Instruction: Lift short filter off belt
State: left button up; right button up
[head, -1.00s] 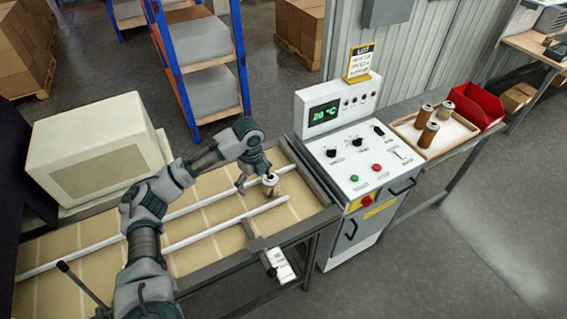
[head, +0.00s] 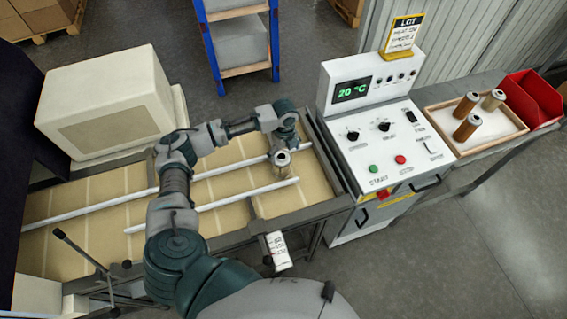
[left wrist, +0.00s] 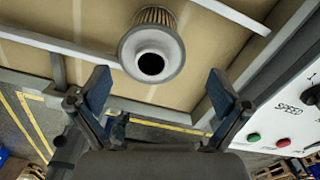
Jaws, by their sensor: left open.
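The short filter (head: 281,164) stands on the tan belt (head: 225,188) near its right end, between the two white guide rails. It has a pale end cap with a dark hole and a pleated tan body. In the left wrist view the filter (left wrist: 152,50) is just beyond the fingertips, a little left of the middle between them. My left gripper (head: 279,146) is at the filter in the head view, and its fingers partly hide it. In the left wrist view my left gripper (left wrist: 160,88) is open, with nothing between its fingers. My right gripper is not in view.
A control panel (head: 375,135) reading 20 °C stands right of the belt. Beyond it are a tray (head: 458,148) with three filters and a red bin (head: 530,98). A blue-posted shelf (head: 240,45) stands behind.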

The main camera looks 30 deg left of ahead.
pick_arm(q)
jog(key=shift+s+a+f, duration=0.2)
jog(key=shift+a+f, duration=0.1)
jog(key=shift+f, duration=0.25)
jog(key=f, duration=0.3)
jog(key=f+p, duration=0.1)
jog(key=shift+a+f, duration=0.25)
jog(key=shift+f, duration=0.15)
jog(key=shift+d, duration=0.2)
jog(key=shift+c, duration=0.3)
jog(key=shift+s, duration=0.1)
jog(key=c, duration=0.4)
jog(key=shift+a, duration=0.1)
jog(key=c, duration=0.7)
